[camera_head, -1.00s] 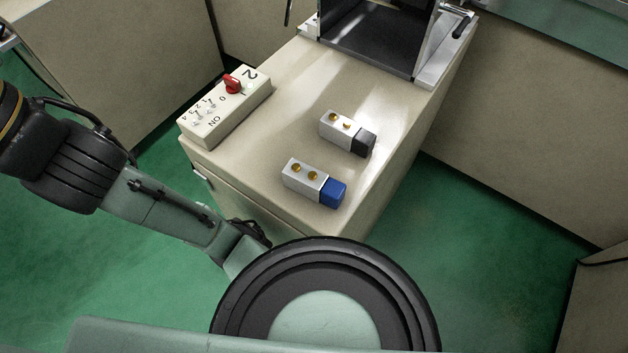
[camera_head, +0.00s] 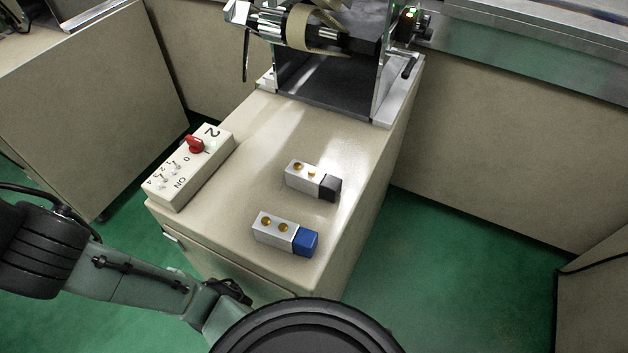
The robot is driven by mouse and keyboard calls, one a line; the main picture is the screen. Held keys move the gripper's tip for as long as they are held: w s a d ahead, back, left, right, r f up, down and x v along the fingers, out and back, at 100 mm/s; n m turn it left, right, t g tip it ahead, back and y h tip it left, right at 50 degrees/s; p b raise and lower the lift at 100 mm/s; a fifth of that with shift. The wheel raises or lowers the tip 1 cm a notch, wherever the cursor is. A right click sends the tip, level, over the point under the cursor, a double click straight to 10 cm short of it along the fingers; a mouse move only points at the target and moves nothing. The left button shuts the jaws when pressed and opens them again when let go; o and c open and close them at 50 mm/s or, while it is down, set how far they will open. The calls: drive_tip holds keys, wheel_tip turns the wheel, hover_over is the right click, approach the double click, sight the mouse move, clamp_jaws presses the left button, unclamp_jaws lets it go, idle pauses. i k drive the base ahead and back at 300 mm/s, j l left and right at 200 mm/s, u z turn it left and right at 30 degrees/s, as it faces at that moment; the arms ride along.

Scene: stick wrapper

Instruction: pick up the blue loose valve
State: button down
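The blue valve (camera_head: 284,234) lies on the beige cabinet top (camera_head: 250,150) near its front edge. It is a silver block with two brass-coloured ports and a blue end on the right. A similar valve with a black end (camera_head: 313,180) lies behind it, a little to the right and apart from it. My arm comes in from the left and bends across the bottom of the picture, in front of the cabinet. My gripper's fingers cannot be made out in this view.
A control box (camera_head: 190,167) with a red knob stands at the cabinet's left edge. A metal machine (camera_head: 330,70) with a crank handle stands at the back. The cabinet top around the valves is clear. Green floor (camera_head: 440,250) lies open to the right.

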sight(284, 234)
drive_tip(key=k+l+u, duration=0.1)
drive_tip(key=k+l, duration=0.15)
drive_tip(key=l, duration=0.2)
drive_tip(key=k+l+u, duration=0.1)
drive_tip(key=k+l, duration=0.15)
drive_tip(key=l, duration=0.15)
drive_tip(key=k+l, duration=0.3)
drive_tip(key=l+u, duration=0.05)
drive_tip(key=l, duration=0.05)
